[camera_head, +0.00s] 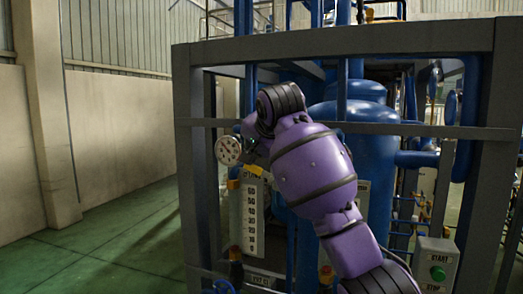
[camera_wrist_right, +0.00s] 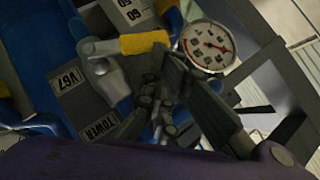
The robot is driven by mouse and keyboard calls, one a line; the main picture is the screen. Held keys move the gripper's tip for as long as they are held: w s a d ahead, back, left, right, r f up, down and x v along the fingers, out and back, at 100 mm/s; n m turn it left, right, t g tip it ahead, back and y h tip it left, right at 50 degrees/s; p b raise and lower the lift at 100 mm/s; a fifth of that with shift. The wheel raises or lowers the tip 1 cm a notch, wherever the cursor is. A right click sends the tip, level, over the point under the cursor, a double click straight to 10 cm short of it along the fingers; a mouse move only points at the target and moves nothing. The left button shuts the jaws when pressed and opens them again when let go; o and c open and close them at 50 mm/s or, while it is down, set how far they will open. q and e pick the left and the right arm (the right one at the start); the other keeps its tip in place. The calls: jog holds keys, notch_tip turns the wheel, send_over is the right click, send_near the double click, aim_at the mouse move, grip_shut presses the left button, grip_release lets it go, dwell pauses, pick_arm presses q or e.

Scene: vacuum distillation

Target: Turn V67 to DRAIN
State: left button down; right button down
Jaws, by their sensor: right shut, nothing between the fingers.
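The V67 label (camera_wrist_right: 67,80) shows in the right wrist view beside a valve with a metal lever (camera_wrist_right: 98,47). The lever has a yellow sleeve (camera_wrist_right: 145,42) that points right in that view. My right gripper (camera_wrist_right: 165,78) is shut and empty, close to the sleeve; I cannot tell whether it touches it. In the head view my purple right arm reaches up into the frame, and its wrist hides most of the gripper. A small yellow part (camera_head: 252,170) shows below the wrist there. No DRAIN marking is readable. My left gripper is out of view.
A round gauge (camera_head: 228,150) is close to my right wrist; it also shows in the wrist view (camera_wrist_right: 208,46). A numbered scale plate (camera_head: 253,218) hangs below. Grey frame bars (camera_head: 186,130) surround the blue vessel (camera_head: 372,160). A START/STOP box (camera_head: 437,262) is at right. Open floor lies left.

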jog(key=shift+w+a+f, duration=0.15)
jog(key=shift+a+f, duration=0.15)
jog(key=shift+w+a+f, duration=0.1)
jog(key=shift+a+f, duration=0.2)
jog(key=shift+a, duration=0.1)
dwell(1.6)
jog(key=shift+r, duration=0.15)
dwell(1.1)
